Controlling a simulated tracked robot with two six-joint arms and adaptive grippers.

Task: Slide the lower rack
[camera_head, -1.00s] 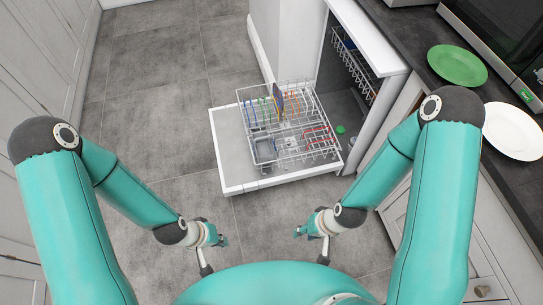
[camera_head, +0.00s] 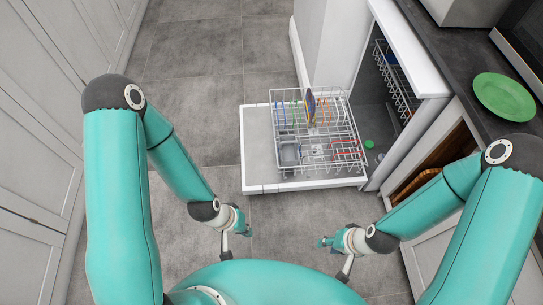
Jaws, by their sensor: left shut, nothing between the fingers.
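The lower rack (camera_head: 347,120) is a wire dishwasher rack pulled out over the open white door (camera_head: 258,150). It holds a dark upright item (camera_head: 310,104), several coloured pieces and a grey basket (camera_head: 290,152). The dishwasher (camera_head: 365,105) stands open to the right of the rack, with an upper rack (camera_head: 396,80) inside. My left gripper (camera_head: 247,229) is shut and empty in front of the door's near edge, apart from the rack. My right gripper (camera_head: 322,242) is also in front of the door, apart from the rack; its finger gap is too small to make out.
A dark counter (camera_head: 450,70) runs along the right with a green plate (camera_head: 504,96) on it. Below it a cabinet shows an open space with a brown basket (camera_head: 425,176). Grey tiled floor (camera_head: 200,90) is clear to the left, bounded by white cabinets (camera_head: 50,100).

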